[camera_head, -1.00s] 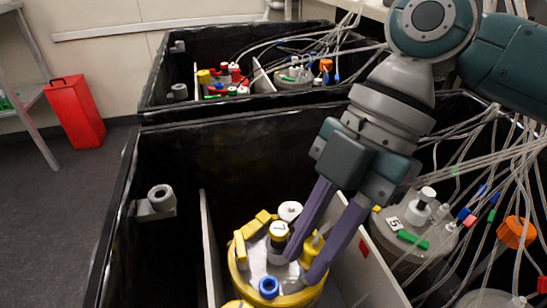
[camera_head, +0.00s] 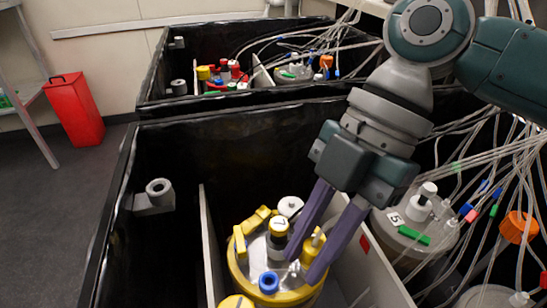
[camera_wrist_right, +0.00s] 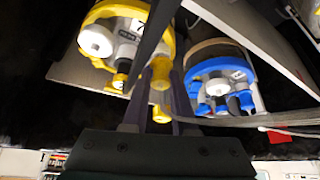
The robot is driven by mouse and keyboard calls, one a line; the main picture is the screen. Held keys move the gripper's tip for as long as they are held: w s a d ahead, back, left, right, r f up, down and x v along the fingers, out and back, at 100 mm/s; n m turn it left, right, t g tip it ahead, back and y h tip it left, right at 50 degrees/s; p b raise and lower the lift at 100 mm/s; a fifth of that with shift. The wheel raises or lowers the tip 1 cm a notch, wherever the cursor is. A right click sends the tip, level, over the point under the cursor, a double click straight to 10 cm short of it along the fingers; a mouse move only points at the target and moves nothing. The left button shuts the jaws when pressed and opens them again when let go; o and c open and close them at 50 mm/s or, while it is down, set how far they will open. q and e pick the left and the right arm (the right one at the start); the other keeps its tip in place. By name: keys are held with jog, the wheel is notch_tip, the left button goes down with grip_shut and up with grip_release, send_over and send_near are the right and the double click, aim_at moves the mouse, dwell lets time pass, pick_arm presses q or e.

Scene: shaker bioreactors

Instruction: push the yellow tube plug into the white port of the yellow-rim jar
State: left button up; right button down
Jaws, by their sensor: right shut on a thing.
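The yellow-rim jar (camera_head: 240,270) stands in the near black box, with a metal lid and a label 7 on a yellow-capped fitting. The white port (camera_head: 290,206) is at the back of its lid; a round white fitting also shows in the right wrist view (camera_wrist_right: 95,40). My right gripper (camera_head: 303,268) reaches down over the lid's right side, shut on the yellow tube plug (camera_wrist_right: 161,72), seen between its fingers in the wrist view. The fingers partly hide the plug in the head view. I cannot tell whether the plug touches the lid. My left gripper is out of view.
A blue-rim jar (camera_wrist_right: 200,68) stands beside it in the wrist view. A light divider panel (camera_head: 209,250) runs left of the yellow-rim jar. Loose clear tubes hang at the right. A grey bracket (camera_head: 155,197) is on the box's left wall.

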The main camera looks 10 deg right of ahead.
jog(key=shift+f, duration=0.45)
dwell(0.7)
jog(key=c, duration=0.6)
grip_release()
